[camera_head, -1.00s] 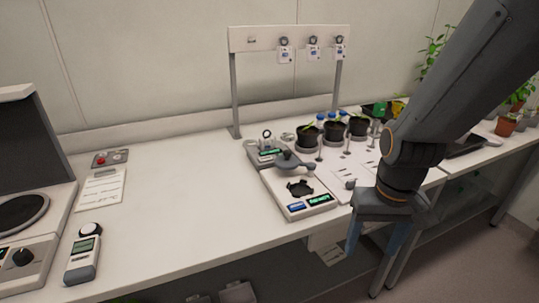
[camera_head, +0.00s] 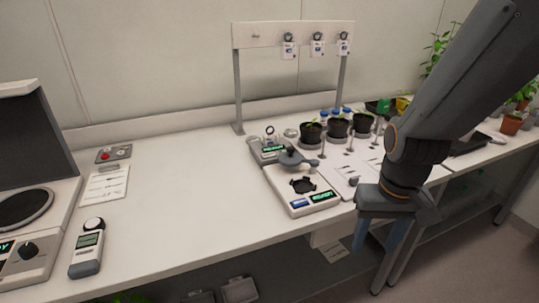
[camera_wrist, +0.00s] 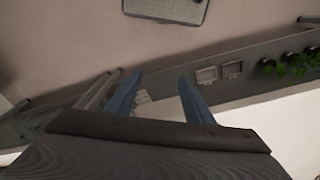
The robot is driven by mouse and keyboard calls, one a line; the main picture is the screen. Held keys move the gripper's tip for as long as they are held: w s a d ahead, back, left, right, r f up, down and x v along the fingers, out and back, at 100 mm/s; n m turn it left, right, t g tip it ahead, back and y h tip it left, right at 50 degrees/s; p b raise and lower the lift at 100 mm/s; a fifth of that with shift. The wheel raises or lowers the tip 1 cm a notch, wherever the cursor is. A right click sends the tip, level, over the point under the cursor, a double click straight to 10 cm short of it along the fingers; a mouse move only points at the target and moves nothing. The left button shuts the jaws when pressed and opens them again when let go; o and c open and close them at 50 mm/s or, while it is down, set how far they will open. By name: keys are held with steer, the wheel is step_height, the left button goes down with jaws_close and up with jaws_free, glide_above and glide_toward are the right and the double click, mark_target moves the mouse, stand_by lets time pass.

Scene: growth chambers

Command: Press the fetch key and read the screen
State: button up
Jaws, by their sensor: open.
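I cannot tell which key is the fetch key. A small grey panel with a red button (camera_head: 112,154) lies at the back left of the bench. A white device with a blue and a green lit screen (camera_head: 320,198) stands mid-bench; its text is too small to read. A handheld meter with a small screen (camera_head: 87,245) lies at the front left. My gripper (camera_head: 379,243) is open and empty, pointing down by the bench's front edge, right of the white device. Its blue fingers also show in the wrist view (camera_wrist: 158,88).
A rack with hanging tags (camera_head: 290,35) and potted seedlings (camera_head: 338,128) stand at the back. A paper sheet (camera_head: 106,184) lies left. The bench's middle left is clear.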

jaws_close()
stand_by(1.4)
